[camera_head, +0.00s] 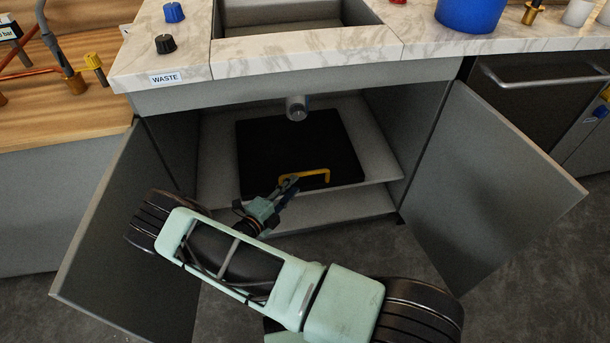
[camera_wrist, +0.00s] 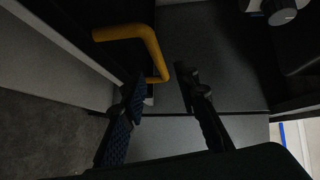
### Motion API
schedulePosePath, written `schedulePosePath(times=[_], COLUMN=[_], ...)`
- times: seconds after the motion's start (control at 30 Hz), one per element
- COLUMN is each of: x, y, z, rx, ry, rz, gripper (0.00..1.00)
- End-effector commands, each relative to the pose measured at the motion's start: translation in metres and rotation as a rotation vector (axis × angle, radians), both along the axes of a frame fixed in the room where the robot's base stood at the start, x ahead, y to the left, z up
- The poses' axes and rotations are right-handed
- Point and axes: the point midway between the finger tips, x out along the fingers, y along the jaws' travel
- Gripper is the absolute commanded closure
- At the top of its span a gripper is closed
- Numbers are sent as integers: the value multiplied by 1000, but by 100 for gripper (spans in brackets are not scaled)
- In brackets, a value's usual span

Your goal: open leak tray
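The leak tray (camera_head: 298,145) is a dark flat panel with a yellow handle (camera_head: 316,176) at its front edge, inside the cabinet under the sink. My gripper (camera_head: 289,183) is at the left end of that handle. In the wrist view my gripper (camera_wrist: 162,92) is open, with a visible gap between its two fingers. The bent end of the yellow handle (camera_wrist: 152,48) reaches towards this gap, nearer the left finger. I cannot tell whether a finger touches it. The tray surface is very dark in the wrist view.
Both cabinet doors, the left (camera_head: 118,225) and the right (camera_head: 490,180), stand swung open beside my arm. A grey drain pipe (camera_head: 297,108) hangs above the tray, below the sink (camera_head: 290,14). The pale cabinet floor (camera_head: 375,140) around the tray is clear.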

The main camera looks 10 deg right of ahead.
Motion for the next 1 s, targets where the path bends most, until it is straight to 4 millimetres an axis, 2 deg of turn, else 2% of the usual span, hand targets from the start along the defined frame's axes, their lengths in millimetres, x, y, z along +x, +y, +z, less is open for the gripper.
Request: schedulePosePath(times=[0.2, 0.4, 0.83, 1.0], x=[30, 49, 56, 56], y=[-32, -51, -58, -58], z=[-9, -12, -12, -12], rx=[3, 3, 4, 4], ry=[-1, -1, 0, 0], rz=[-5, -4, -3, -3], gripper=[72, 72, 72, 90])
